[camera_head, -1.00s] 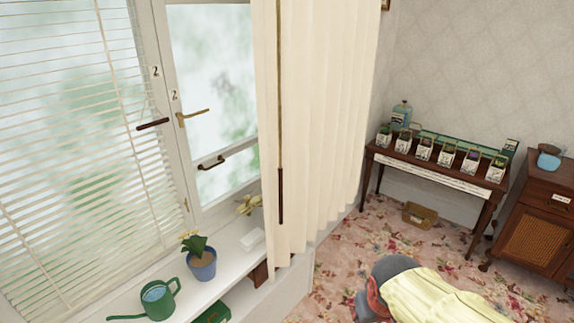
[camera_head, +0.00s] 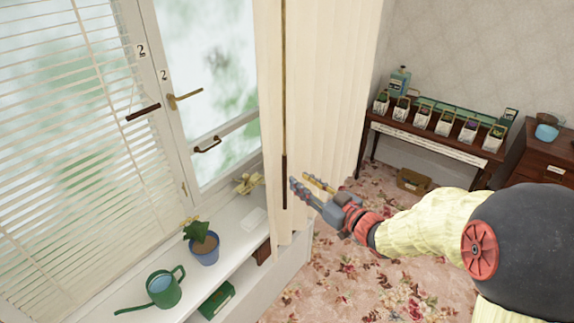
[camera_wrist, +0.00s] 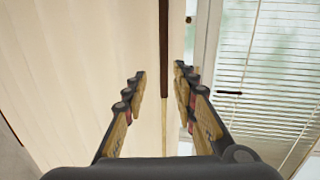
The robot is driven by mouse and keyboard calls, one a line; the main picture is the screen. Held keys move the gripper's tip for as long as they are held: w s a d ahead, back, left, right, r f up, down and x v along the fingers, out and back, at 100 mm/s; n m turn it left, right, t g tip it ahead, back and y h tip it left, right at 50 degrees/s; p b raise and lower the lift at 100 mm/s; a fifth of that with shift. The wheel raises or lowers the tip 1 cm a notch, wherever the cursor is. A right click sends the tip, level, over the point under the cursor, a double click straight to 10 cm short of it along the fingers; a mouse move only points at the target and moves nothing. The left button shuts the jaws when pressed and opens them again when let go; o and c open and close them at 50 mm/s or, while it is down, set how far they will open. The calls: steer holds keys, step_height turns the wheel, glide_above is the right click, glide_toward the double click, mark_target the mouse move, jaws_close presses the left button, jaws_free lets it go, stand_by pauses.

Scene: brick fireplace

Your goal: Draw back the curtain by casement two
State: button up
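The cream curtain (camera_head: 335,80) hangs in pleats at the right side of the casement marked 2 (camera_head: 205,60), whose glass is partly in view. A thin draw rod hangs along the curtain's left edge, ending in a dark brown handle (camera_head: 285,182). My gripper (camera_head: 300,182) is open and empty, just right of the handle's lower part. In the wrist view, the handle (camera_wrist: 163,50) appears between the spread fingertips (camera_wrist: 160,72), with the curtain (camera_wrist: 80,60) to the left. I cannot tell how far the handle is in depth; no finger visibly grips it.
The white sill (camera_head: 235,250) carries a potted plant (camera_head: 204,248) and a green watering can (camera_head: 163,290). White slatted blinds (camera_head: 60,120) hang at the left. A side table (camera_head: 430,140) with several small planters stands at the back right. Flowered carpet lies between.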

mark_target(286, 168)
steer(key=x, duration=0.2)
steer(key=r+x, duration=0.1)
steer(key=x, duration=0.5)
steer(key=shift+s+a+r+b, duration=0.15)
steer(key=shift+s+r+b, duration=0.1)
steer(key=shift+b, duration=0.1)
steer(key=shift+c, duration=0.9)
jaws_close()
